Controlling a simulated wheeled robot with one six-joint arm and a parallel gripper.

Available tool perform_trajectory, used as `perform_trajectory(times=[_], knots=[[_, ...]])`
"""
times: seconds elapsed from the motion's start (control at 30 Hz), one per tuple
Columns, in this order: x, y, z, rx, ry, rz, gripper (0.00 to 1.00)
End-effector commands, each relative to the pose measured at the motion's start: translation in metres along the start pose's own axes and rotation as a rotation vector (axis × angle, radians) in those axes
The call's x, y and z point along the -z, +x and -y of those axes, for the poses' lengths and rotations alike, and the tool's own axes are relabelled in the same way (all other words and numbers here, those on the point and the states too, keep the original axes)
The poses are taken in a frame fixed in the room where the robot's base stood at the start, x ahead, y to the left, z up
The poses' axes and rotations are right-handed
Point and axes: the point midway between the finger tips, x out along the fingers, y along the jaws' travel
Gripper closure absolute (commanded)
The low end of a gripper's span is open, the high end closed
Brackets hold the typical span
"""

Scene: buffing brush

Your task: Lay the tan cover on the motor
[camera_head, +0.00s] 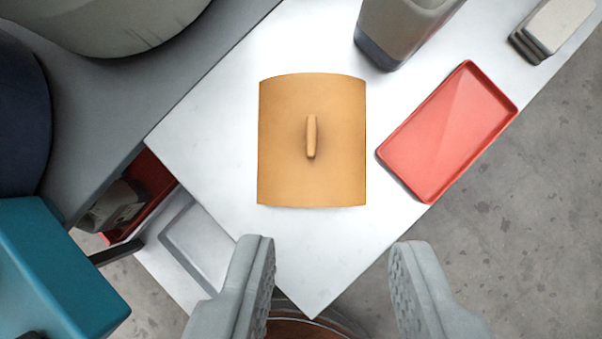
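The tan cover (285,150) is a curved sheet with a small upright handle (311,136) in its middle. It lies on the white tabletop (215,130), near the centre of the view. My gripper (330,243) is open and empty, its two grey fingers wide apart at the bottom of the view. The fingertips are below the cover in the picture and apart from it. I cannot clearly identify the motor; a large grey rounded body (100,25) at the upper left and a teal block (55,265) at the lower left are only partly in view.
A red tray (450,135) lies right of the cover, empty. A grey container with a dark base (400,30) stands behind. Pale stacked blocks (552,28) sit at the upper right. An open drawer (190,240) and a red bin (150,195) show at left. Concrete floor lies right.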

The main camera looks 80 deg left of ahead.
Motion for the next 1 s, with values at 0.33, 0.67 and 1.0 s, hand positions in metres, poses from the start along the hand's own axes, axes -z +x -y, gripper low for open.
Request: perform_trajectory(times=[0.33, 0.67, 1.0], knots=[[-0.013, 0.044, 0.005, 0.021, -0.014, 0.102, 0.65], [-0.018, 0.087, 0.006, 0.022, -0.013, 0.105, 0.65], [-0.022, 0.135, 0.007, 0.022, -0.013, 0.104, 0.65]])
